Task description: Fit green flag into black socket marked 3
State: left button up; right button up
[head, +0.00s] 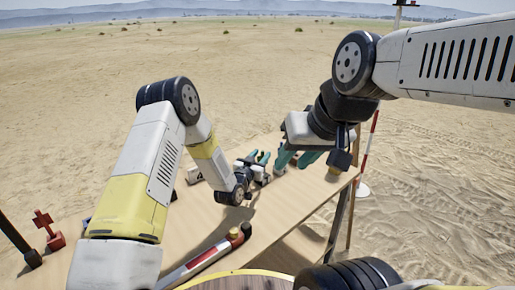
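I cannot make out the green flag or a black socket marked 3 in the head view.
The wooden table (262,226) has a small white block (194,175) with a dark mark behind my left forearm. A red-and-grey bar (208,256) lies near the front. A red cross-shaped piece (45,226) and a dark post (20,242) are at left. A red-and-white pole (370,150) stands beyond.

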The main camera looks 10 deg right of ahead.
pick_arm(q)
jog(key=shift+v, duration=1.45)
jog(key=a+r+g+y, duration=0.2)
jog(key=a+r+y, duration=0.1)
jog(key=a+r, duration=0.55)
jog(key=s+a+r+n+g+y, duration=0.2)
jog(key=s+a+r+y, duration=0.1)
jog(key=s+a+r, duration=0.65)
jog(key=s+a+r+n+g, duration=0.1)
jog(key=s+a, duration=0.2)
jog(key=s, duration=0.6)
jog(key=s+a+r+n+g+y, duration=0.1)
jog(key=s+a+r+g, duration=0.1)
jog(key=s, duration=0.7)
jog(key=s+a+r+n+g, duration=0.1)
jog(key=s+a+r+g, duration=0.1)
jog(key=s, duration=0.7)
jog(key=shift+s+a+n, duration=0.15)
jog(key=shift+a+n, duration=0.25)
jog(key=shift+a, duration=0.4)
